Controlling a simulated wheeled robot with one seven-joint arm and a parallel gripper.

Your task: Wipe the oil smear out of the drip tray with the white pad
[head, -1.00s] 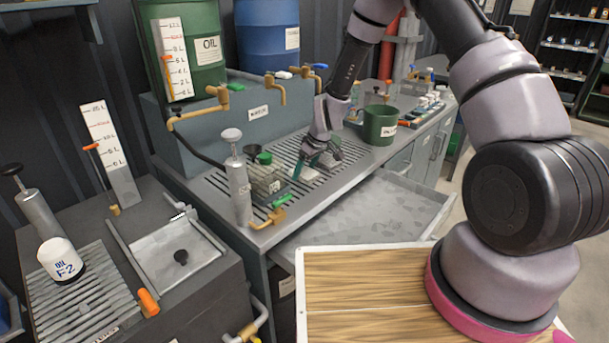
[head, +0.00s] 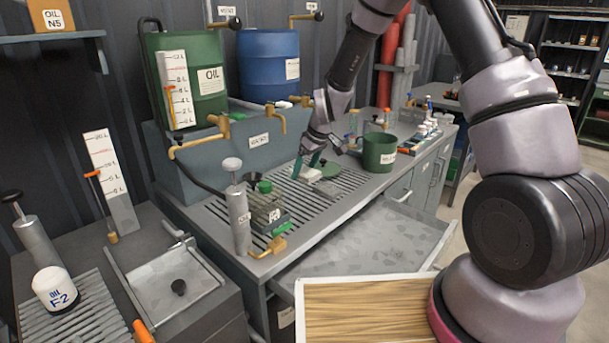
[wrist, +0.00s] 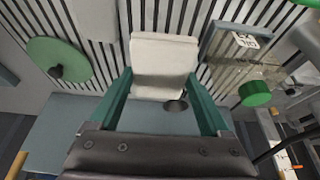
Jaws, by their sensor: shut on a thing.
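My gripper (head: 308,163) is over the slatted bench top, its green fingers shut on the white pad (head: 309,175). In the wrist view the pad (wrist: 163,58) sits between the fingertips (wrist: 161,78), with slats behind it. I cannot tell whether it touches the slats. A shallow metal tray (head: 155,282) with a dark knob lies at the lower left, well away from my gripper. A wide, shallow metal drawer-like tray (head: 365,238) stands out from the bench front. Both have mottled grey floors; I cannot tell which is the drip tray or make out the oil smear.
A clear box with a green cap (head: 265,205) and a pump cylinder (head: 237,207) stand left of my gripper. A green lid (head: 347,180) and green pot (head: 379,152) are to the right. Brass taps (head: 277,122) overhang the back. A wooden board (head: 365,310) is in front.

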